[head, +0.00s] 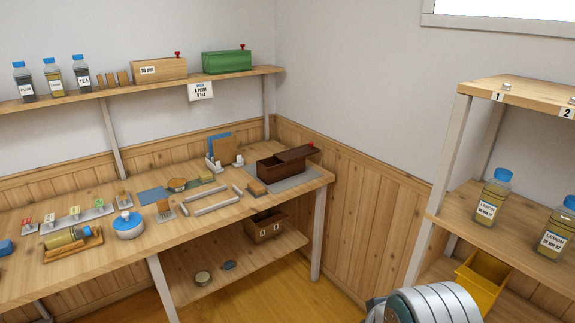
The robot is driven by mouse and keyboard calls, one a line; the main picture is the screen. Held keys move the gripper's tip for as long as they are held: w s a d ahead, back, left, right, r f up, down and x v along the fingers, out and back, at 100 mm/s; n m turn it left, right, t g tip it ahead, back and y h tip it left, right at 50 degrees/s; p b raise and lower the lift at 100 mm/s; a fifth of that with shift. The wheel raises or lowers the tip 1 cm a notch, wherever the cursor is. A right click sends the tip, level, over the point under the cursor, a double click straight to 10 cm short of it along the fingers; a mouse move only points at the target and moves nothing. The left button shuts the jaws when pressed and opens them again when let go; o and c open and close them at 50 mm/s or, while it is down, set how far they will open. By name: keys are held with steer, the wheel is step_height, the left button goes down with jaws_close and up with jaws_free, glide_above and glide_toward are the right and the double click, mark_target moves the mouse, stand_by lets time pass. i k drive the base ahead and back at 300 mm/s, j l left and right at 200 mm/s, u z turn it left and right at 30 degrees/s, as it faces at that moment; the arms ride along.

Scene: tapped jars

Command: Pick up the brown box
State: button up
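A dark brown box (272,171) sits on a grey mat (301,178) at the right end of the workbench. Its darker lid (292,156) lies across the far right part, leaving the near left part open. A small red piece shows at the lid's right end. A second brown box (264,231), with small white labels on its front, stands on the lower shelf under the bench. A lighter wooden box marked "30 min" (173,68) stands on the wall shelf. A grey ribbed part at the bottom right edge seems to be my arm; no gripper fingers show.
A green box (227,62) is on the wall shelf. At right, a rack (520,91) holds blue-capped lemon bottles (490,200) above a yellow bin (487,277). Floor between is clear.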

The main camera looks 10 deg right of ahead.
mark_target(271, 171)
steer(key=u, duration=0.45)
steer(key=i+u, duration=0.1)
steer(key=u, duration=0.85)
steer(key=i+u, duration=0.1)
steer(key=u, duration=0.8)
steer(key=l+u, duration=0.15)
steer(key=u, duration=0.3)
steer(key=i+l+u, duration=0.1)
steer(key=u, duration=0.3)
steer(key=l+u, duration=0.25)
steer(key=u, duration=0.15)
steer(key=i+l, duration=0.1)
steer(key=l, duration=0.3)
steer(key=l+z, duration=0.1)
steer(key=l, duration=0.35)
steer(key=l+z, duration=0.95)
steer(key=l, duration=0.25)
steer(key=i+l+z, duration=0.1)
steer(key=l+z, duration=0.75)
steer(key=l, duration=0.15)
steer(key=k+l+z, duration=0.1)
steer(key=l+z, duration=0.2)
steer(key=l, duration=0.25)
steer(key=l+z, duration=0.35)
steer(key=i+l, duration=0.05)
steer(key=l, duration=0.05)
